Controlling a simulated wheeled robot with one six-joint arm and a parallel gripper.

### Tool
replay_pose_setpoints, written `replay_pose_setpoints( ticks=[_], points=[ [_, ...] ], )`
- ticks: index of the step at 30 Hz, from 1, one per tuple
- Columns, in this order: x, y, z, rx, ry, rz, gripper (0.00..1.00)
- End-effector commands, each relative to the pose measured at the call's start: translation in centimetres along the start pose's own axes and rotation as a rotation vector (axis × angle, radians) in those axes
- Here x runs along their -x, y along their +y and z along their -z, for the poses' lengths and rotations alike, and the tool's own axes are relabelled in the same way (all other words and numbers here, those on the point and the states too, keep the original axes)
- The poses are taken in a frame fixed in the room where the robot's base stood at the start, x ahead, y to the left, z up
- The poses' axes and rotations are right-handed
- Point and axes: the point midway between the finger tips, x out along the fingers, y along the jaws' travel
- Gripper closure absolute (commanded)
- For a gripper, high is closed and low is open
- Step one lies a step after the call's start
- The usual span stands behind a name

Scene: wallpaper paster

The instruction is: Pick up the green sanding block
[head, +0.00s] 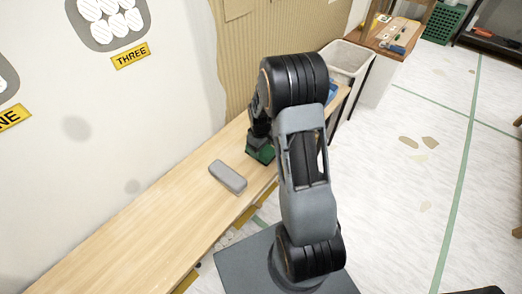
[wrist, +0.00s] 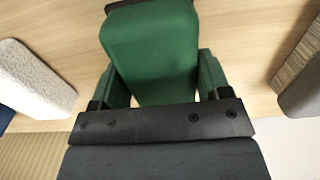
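The green sanding block (wrist: 150,45) is in the middle of the wrist view, over the wooden bench. My gripper (wrist: 165,85) has green fingers, one on each side of the block's near part. Both fingers look very close to its sides; whether they press on it is not clear. In the head view a green shape (head: 261,151) shows at the end of my arm, low at the bench's right part. Block and fingers cannot be told apart there, and my arm hides part of that area.
A grey block (head: 228,176) lies on the wooden bench (head: 130,240) left of my gripper. In the wrist view a pale speckled block (wrist: 35,80) is at the left and a grey object (wrist: 302,95) at the right. A bin (head: 346,60) stands beyond the bench.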

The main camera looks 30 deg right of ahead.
Motion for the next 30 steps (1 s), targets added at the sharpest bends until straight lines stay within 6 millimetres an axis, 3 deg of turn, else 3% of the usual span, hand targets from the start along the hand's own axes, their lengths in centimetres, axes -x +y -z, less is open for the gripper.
replay_pose_setpoints(
  ticks=[8,19,25,30],
  points=[
    [0.0,0.0,0.0,0.0,0.001,-0.001,0.57],
    [0.8,0.0,0.0,0.0,0.001,-0.001,0.57],
    [3.5,0.1,0.1,0.0,0.003,-0.003,0.57],
    [6.9,-2.4,-1.4,0.003,0.004,-0.003,0.57]
  ],
)
